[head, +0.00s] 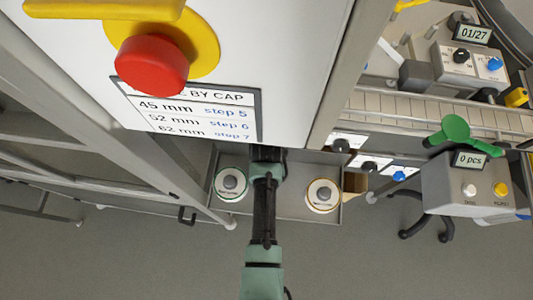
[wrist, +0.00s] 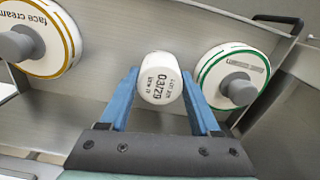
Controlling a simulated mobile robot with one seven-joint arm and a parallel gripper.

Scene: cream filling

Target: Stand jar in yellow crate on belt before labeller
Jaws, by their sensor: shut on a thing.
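In the wrist view, a small white jar (wrist: 160,88) is between the blue fingers of my gripper (wrist: 160,76), which is shut on it. Its round end, printed with a lot mark and 03/29, faces the camera. In the head view my arm reaches to the cabinet's lower edge, and the gripper and jar cannot be made out. The conveyor belt (head: 432,112) runs at the right. I cannot make out a yellow crate in either view.
A gold-rimmed reel (head: 323,195) and a green-rimmed reel (head: 232,184) sit on a grey tray (head: 285,208), either side of my arm. A white cabinet with a red button (head: 150,66) is close above. Control boxes reading 01/27 (head: 470,60) and 0 pcs (head: 465,185) flank the belt.

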